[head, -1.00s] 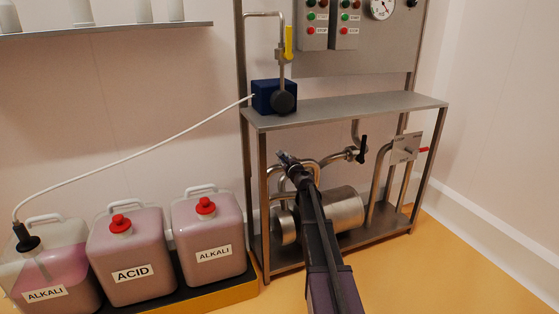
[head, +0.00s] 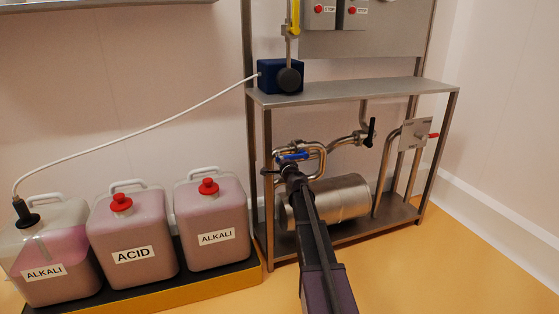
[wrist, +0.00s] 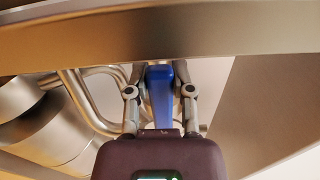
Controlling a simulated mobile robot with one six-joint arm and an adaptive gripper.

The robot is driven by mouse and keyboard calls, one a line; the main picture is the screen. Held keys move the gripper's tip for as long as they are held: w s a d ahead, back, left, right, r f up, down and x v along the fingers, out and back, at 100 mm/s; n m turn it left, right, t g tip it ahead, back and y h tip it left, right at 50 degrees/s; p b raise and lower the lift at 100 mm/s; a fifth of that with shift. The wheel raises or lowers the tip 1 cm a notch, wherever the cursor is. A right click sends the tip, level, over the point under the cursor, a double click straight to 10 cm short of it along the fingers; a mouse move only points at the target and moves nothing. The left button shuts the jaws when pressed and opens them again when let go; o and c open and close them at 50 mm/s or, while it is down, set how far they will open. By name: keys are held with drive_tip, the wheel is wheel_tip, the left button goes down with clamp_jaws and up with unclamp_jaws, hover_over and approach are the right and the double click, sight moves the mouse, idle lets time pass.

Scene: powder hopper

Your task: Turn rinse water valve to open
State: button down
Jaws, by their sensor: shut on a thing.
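The valve with the blue lever handle (head: 295,156) is on the pipework above the steel pump, under the frame's shelf. I cannot read a label naming it as rinse water. In the wrist view the blue handle (wrist: 160,98) stands between the two fingers of my gripper (wrist: 160,72), running lengthwise between them. My gripper (head: 288,168) is shut on this handle, and in the head view it partly covers the pipes around it. The valve body is mostly hidden by my gripper and a steel beam.
A steel shelf (head: 350,91) is above the pipework, and a frame beam (wrist: 160,35) crosses close in the wrist view. A black-handled valve (head: 371,132) and a red-handled valve (head: 434,135) are to the right. The pump (head: 340,201) is below; canisters (head: 133,235) stand left.

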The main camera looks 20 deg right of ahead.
drive_tip(key=shift+s+f+n+b, duration=0.2)
drive_tip(key=shift+f+n+b, duration=0.4)
drive_tip(key=shift+n, duration=0.2)
drive_tip(key=shift+f, duration=0.1)
drive_tip(key=shift+s, duration=0.15)
drive_tip(key=shift+c, duration=2.4)
unclamp_jaws()
drive_tip(key=shift+d+f, duration=0.1)
drive_tip(key=shift+f, duration=0.15)
drive_tip(key=shift+w, duration=0.2)
drive_tip(key=s+a, duration=0.1)
drive_tip(key=s, duration=1.1)
